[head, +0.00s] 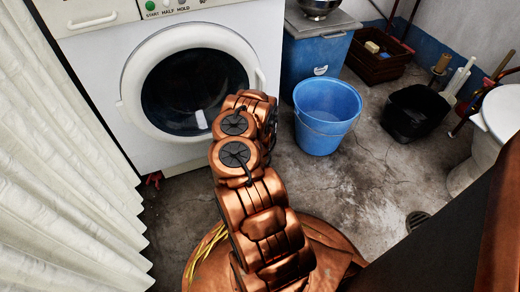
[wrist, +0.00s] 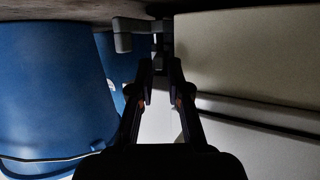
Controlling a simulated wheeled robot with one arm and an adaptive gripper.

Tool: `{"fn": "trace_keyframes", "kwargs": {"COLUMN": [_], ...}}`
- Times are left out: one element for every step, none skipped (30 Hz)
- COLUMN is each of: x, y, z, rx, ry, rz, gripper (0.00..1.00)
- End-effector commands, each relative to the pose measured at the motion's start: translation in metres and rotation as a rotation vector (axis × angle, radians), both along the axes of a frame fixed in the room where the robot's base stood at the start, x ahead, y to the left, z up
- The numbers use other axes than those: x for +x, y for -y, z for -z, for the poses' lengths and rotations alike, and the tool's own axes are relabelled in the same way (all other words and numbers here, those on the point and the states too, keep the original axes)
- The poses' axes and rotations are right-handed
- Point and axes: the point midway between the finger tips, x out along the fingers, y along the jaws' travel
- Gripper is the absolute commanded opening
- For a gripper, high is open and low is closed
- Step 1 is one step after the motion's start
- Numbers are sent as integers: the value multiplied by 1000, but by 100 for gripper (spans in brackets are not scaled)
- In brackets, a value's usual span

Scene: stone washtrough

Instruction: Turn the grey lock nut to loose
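In the wrist view, a dark grey angled fitting (wrist: 124,37) shows just beyond my fingertips, at the top centre. It may be the lock nut or the part that bears it; its dark shape does not let me tell, nor which way it is set. My gripper (wrist: 161,66) points at it with its two fingers apart and nothing visible between them. I cannot tell whether the fingertips touch the fitting. In the head view my own arm hides the gripper and the fitting.
A blue bucket (head: 326,115) stands on the floor right of my arm; its side fills the left of the wrist view (wrist: 45,90). The white washing machine (head: 110,65) stands behind my arm. A blue bin (head: 315,55), a black bin (head: 415,112) and a white curtain (head: 60,180) are around.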

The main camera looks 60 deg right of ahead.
Motion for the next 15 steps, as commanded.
{"fn": "trace_keyframes", "kwargs": {"x": [0, 0, 0, 0, 0, 0, -1, -1, -1, -1, -1, -1, -1, -1, -2], "y": [0, 0, -1, -1, -1, -1, -1, -1, -1, -1, -1, -1, -2, -2, -3], "z": [0, 0, 1, 1, 1, 1, 1, 1, 1, 1, 1, 1, 1, 1, 1], "rx": [1, 1, 2, 1, 2, 2, 2, 3, 3, 3, 3, 3, 3, 4, 5], "ry": [0, 0, -1, -2, -2, -2, -2, -3, -3, -3, -3, -3, -3, -3, -3], "rz": [0, 0, 0, 0, 0, 0, 0, 0, 0, 0, 0, 0, 0, 0, 0], "gripper": [24, 28, 32, 35, 35, 35, 35, 35, 35, 35, 35, 35, 35, 35, 35]}}
